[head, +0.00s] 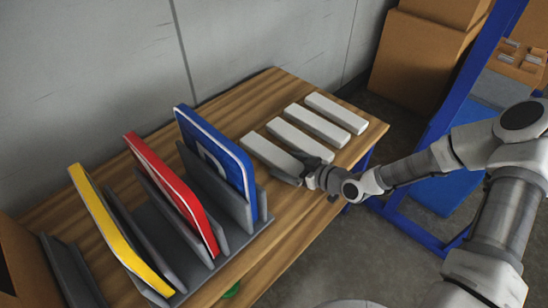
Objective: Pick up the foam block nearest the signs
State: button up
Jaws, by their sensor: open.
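Several pale grey-white foam blocks lie side by side on the wooden table. The block nearest the signs (267,152) is the leftmost of the row, just right of the blue sign (213,143). A red sign (165,180) and a yellow sign (112,229) stand further left, all upright in a grey slotted rack (238,235). My gripper (297,167) is open at the near right end of the nearest block, its dark fingers seeming to lie on either side of that end. Whether they touch it I cannot tell. The gripper partly hides that end of the block.
The other blocks (336,113) lie close by to the right, with narrow gaps between them. The wooden table (262,92) is bare behind the blocks. A blue frame (440,125) and cardboard boxes (420,60) stand right of the table. A grey wall runs behind.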

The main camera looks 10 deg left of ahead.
jog(key=c, duration=1.2)
